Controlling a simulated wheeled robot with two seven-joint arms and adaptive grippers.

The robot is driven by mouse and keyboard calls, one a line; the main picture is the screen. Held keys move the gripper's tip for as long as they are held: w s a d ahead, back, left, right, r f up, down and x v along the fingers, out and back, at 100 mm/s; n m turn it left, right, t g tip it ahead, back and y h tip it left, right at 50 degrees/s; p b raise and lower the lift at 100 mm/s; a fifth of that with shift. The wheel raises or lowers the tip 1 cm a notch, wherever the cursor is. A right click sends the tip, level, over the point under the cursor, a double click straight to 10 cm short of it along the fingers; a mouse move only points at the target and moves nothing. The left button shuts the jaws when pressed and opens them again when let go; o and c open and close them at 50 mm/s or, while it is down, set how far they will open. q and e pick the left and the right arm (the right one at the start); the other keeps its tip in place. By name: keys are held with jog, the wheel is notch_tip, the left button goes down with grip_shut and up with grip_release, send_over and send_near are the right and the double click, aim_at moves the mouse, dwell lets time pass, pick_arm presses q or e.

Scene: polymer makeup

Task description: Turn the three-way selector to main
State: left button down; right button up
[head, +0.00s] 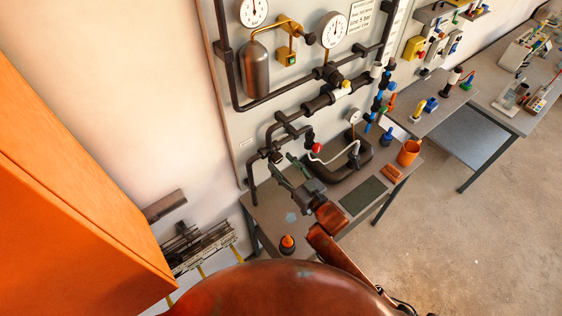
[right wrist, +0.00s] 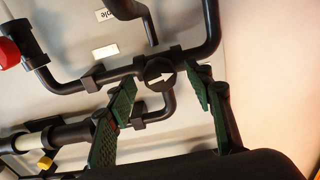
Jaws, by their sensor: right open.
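The three-way selector (right wrist: 160,73) is a dark round knob with a white arrow mark, set in a pipe junction on the wall panel. In the right wrist view the mark lies roughly sideways; I cannot tell which outlet it points to. My right gripper (right wrist: 163,113) is open, with one green finger pad on each side of the selector in that view. Its tips look short of the knob, with no clear contact. In the head view the right gripper (head: 284,168) is at the lower pipework and partly covers the selector. My left gripper is not in view.
Dark pipes surround the selector. A red knob (head: 317,148) is close by on the right. A large orange cabinet (head: 70,200) stands at left.

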jog(key=shift+w+a, duration=0.3)
jog(key=shift+w, duration=0.15)
jog(key=c, duration=1.2)
